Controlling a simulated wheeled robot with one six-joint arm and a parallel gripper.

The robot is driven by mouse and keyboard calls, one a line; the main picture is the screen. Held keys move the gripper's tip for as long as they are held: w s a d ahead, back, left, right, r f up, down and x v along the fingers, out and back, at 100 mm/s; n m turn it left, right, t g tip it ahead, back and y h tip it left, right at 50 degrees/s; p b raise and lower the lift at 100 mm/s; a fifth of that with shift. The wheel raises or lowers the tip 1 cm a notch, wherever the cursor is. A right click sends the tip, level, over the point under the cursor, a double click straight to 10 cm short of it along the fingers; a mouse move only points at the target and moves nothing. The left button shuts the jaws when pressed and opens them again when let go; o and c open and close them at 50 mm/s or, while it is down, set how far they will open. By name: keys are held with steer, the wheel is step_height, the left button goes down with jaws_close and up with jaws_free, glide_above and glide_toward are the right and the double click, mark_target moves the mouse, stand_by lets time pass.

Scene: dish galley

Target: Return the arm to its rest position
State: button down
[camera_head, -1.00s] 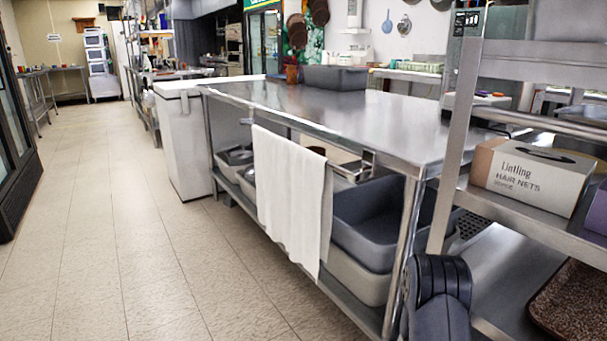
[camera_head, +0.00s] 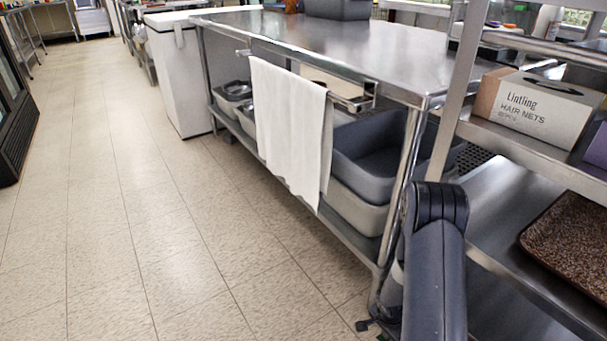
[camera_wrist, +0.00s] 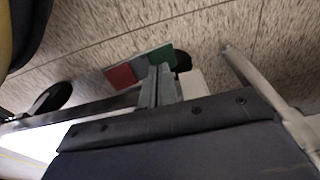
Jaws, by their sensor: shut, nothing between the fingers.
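My arm (camera_head: 436,265) shows at the lower right of the head view as a dark grey padded link with a ribbed joint on top. It stands in front of the steel table's near leg and beside the shelf rack. My gripper is outside the head view. In the wrist view my gripper (camera_wrist: 157,84) shows as two narrow grey fingers close together, shut and empty. Beyond the fingers are a red flat patch (camera_wrist: 120,76) and a green one (camera_wrist: 161,56) against the tiled floor; I cannot tell what they are.
A steel table (camera_head: 340,45) with a white towel (camera_head: 290,130) on its rail holds grey tubs (camera_head: 365,160) below. A rack at right bears a hair net box (camera_head: 535,105) and a brown speckled tray (camera_head: 575,245). A white chest (camera_head: 178,85) stands farther back. The tiled floor (camera_head: 130,220) at left is clear.

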steer(key=shift+r+p, duration=2.35)
steer(key=shift+p, duration=0.95)
step_height(320, 180, up, 4)
steer(key=shift+f+p, duration=0.25)
steer(key=shift+p, duration=0.75)
